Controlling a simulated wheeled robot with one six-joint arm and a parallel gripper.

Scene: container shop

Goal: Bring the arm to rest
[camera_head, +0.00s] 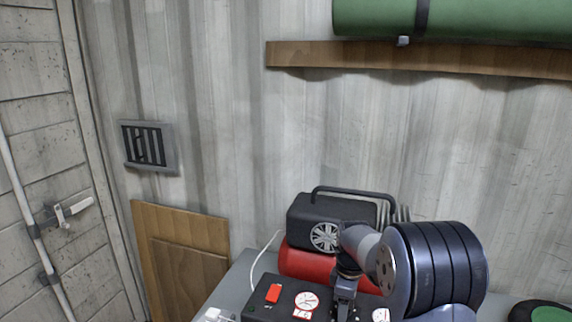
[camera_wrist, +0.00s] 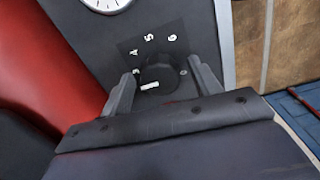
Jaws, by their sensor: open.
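My gripper (camera_head: 343,310) hangs pointing down over the dark control box (camera_head: 262,296) on the bench. In the wrist view my gripper (camera_wrist: 163,74) is open, its two fingers on either side of a round dark knob (camera_wrist: 160,72) with a white pointer mark. Numerals show on the panel around the knob. I cannot tell whether the fingers touch the knob. In the head view the knob is hidden behind my gripper and arm. My arm is bent forward over the right part of the bench.
A red cylinder (camera_head: 305,262) and a black radio-like box (camera_head: 310,218) with a handle stand close behind. The control box carries a red switch (camera_head: 273,293) and a white dial (camera_head: 306,301). A wooden shelf (camera_head: 420,60) with a green roll (camera_head: 470,18) hangs above.

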